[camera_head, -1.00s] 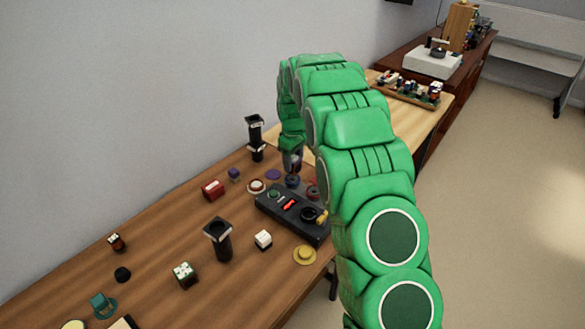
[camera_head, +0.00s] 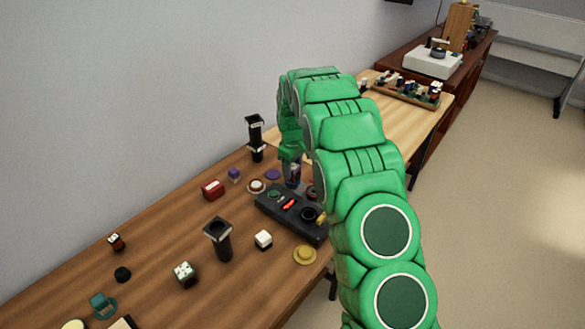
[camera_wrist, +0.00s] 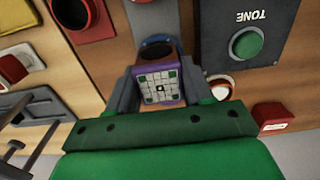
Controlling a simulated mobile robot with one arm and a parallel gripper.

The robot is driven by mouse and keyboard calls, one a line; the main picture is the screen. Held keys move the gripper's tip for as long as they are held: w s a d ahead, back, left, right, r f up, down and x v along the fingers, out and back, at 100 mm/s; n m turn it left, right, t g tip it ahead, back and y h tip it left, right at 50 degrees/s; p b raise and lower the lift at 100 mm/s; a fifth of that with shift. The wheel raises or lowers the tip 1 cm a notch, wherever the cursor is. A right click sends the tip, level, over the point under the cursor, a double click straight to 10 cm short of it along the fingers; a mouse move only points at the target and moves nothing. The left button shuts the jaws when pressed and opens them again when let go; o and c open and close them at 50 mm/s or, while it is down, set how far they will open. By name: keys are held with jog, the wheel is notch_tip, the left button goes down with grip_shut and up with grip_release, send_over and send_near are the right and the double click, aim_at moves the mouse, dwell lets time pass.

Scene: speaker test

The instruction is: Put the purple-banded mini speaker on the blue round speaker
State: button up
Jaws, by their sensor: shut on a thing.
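My gripper (camera_head: 291,170) points down over the far part of the wooden table. In the wrist view, my gripper (camera_wrist: 158,92) is shut on the purple-banded mini speaker (camera_wrist: 160,70), whose near face has a pale grid with green squares. The blue round speaker (camera_wrist: 155,44) shows just beyond it, a blue rim around a dark middle, partly covered by the mini speaker. I cannot tell whether the two touch. In the head view, the gripper and arm hide most of both.
A dark console (camera_head: 280,214) with a green button stands close in front; it also shows in the wrist view (camera_wrist: 215,20). A white-and-red round piece (camera_head: 256,186), a purple disc (camera_head: 273,174) and a black stand (camera_head: 256,140) are nearby.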

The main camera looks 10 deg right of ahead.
aim_at(293, 166)
jog(key=o, duration=1.1)
notch_tip(293, 166, up, 12)
jog(key=s+d+r+m, duration=0.2)
jog(key=s+d+r, duration=0.1)
jog(key=s+r, duration=0.65)
jog(key=s+d+m+g, duration=0.1)
jog(key=s+d+m, duration=0.1)
jog(key=s, duration=2.1)
jog(key=s+d+r+m, duration=0.1)
jog(key=s+m, duration=0.4)
jog(key=s, duration=1.8)
jog(key=shift+s+d+r+g, duration=0.25)
jog(key=shift+s+d+g, duration=0.1)
jog(key=shift+d+g, duration=0.05)
